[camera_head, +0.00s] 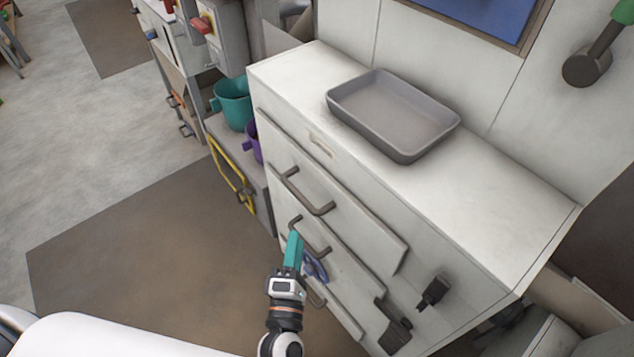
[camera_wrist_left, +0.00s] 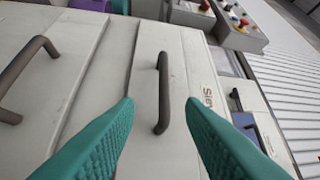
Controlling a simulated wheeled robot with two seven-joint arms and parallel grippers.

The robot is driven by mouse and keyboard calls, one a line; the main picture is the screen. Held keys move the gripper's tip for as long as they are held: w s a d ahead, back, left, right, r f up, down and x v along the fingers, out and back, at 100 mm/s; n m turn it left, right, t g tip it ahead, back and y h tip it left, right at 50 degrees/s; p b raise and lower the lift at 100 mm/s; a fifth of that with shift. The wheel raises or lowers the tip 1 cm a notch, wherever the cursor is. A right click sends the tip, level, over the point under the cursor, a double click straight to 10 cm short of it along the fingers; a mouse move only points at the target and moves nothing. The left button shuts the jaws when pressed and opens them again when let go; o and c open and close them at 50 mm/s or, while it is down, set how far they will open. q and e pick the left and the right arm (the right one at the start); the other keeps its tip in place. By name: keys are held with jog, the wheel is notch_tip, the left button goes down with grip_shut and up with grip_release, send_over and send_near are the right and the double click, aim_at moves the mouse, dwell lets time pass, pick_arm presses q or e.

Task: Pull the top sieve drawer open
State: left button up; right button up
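The pale sieve cabinet (camera_head: 460,215) has stacked drawers with dark bar handles. The top drawer (camera_head: 350,215) looks closed, and its handle (camera_head: 312,200) is bare in the head view. My left gripper (camera_head: 294,245) has teal fingers and overlaps the area by the second drawer's handle (camera_head: 318,248). In the left wrist view the left gripper (camera_wrist_left: 160,115) is open and empty. A dark handle (camera_wrist_left: 163,92) shows ahead between its fingers, apart from them; I cannot tell surely which drawer it belongs to. My right gripper is out of view.
A grey tray (camera_head: 392,115) rests on the cabinet top. A teal cup (camera_head: 234,103) and a purple cup (camera_head: 251,145) stand at the cabinet's left. Black fittings (camera_head: 434,291) stick out of the cabinet's front at lower right. The brown floor mat (camera_head: 150,250) at left is clear.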

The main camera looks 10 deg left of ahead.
aim_at(300, 196)
pick_arm(q)
jog(key=w, duration=0.3)
jog(key=w+a+r+p, duration=0.1)
jog(key=w, duration=0.3)
jog(key=w+r, duration=0.1)
jog(key=w, duration=0.3)
jog(key=shift+a, duration=0.4)
jog(key=shift+w, duration=0.1)
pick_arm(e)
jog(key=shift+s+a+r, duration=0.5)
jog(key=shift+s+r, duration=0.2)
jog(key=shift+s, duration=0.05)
pick_arm(q)
grip_shut()
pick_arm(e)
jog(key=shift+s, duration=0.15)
